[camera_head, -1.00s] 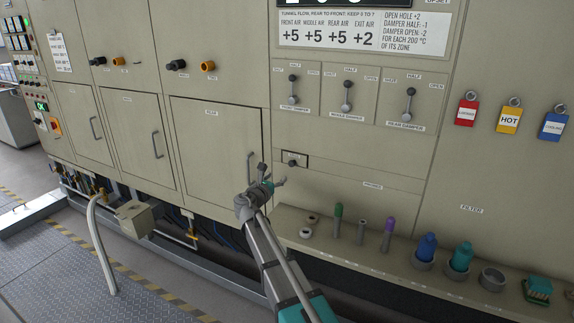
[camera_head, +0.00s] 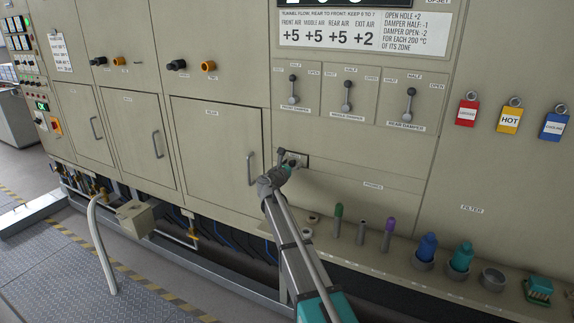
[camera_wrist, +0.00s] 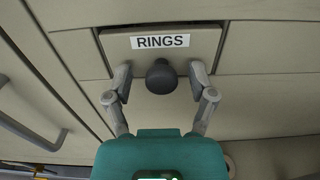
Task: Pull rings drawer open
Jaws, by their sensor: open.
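In the head view the drawer (camera_head: 303,158) is partly covered by my arm. My gripper (camera_wrist: 160,74) is open, with one finger on each side of the knob and a gap between each finger and it. In the head view my gripper (camera_head: 287,160) is right at the drawer.
Below and right, a shelf holds two small rings, a green-topped probe (camera_head: 338,212), a purple-topped probe (camera_head: 389,225) and blue and teal bottles (camera_head: 427,247). A cabinet door handle (camera_head: 250,169) is close left of my gripper. Damper levers (camera_head: 347,95) are above.

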